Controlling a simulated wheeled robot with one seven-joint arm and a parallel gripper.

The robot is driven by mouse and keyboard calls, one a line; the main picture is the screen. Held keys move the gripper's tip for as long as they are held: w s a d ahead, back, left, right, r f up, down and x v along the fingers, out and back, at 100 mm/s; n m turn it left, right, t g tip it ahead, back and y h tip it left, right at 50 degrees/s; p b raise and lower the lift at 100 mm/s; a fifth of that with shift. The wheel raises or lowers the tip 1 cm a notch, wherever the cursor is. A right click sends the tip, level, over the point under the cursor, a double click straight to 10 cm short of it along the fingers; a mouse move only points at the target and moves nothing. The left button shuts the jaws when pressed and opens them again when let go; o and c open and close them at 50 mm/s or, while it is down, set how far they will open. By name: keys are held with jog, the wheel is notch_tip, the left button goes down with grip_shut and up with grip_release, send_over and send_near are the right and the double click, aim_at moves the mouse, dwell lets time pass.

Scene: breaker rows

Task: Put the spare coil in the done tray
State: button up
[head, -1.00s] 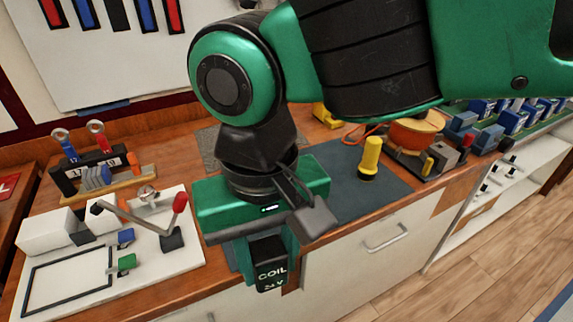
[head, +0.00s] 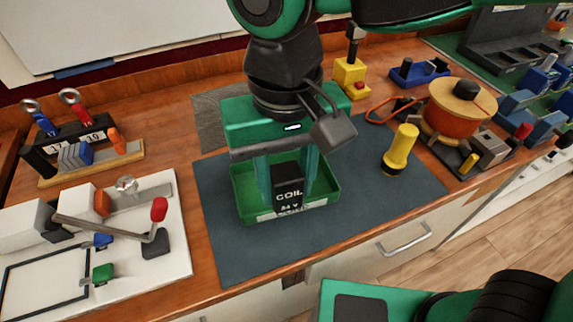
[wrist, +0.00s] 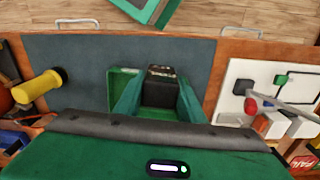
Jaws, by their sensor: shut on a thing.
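The spare coil (head: 289,190) is a black block with white lettering that reads COIL. My gripper (head: 287,182) is shut on it, with green fingers on either side. The done tray (head: 248,208) is a green open tray on the dark mat, with a pale label on its front wall. The coil is upright over or inside the tray; whether it touches the tray floor I cannot tell. In the wrist view the coil (wrist: 160,88) sits between the fingers, with the tray (wrist: 122,80) around and below it, partly hidden by my gripper.
A yellow cylinder with a black end (head: 400,150) stands on the mat (head: 340,220) right of the tray. A white board (head: 120,290) with a red-knobbed lever lies left. An orange pot (head: 455,112) stands back right. The mat's front is clear.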

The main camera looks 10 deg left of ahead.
jog(key=w+f, duration=0.2)
jog(key=w, duration=0.1)
jog(key=w+a+f, duration=0.1)
jog(key=w+f, duration=0.1)
jog(key=w, duration=0.1)
jog(key=w+a+f, duration=0.1)
jog(key=w+f, duration=0.1)
jog(key=w, duration=0.1)
jog(key=shift+w+a+f, duration=0.1)
jog(key=shift+w, duration=0.3)
jog(key=shift+f, duration=1.95)
jog(key=o, duration=1.2)
jog(key=shift+f, duration=0.15)
notch_tip(320, 180, up, 12)
jog(key=shift+r, duration=0.15)
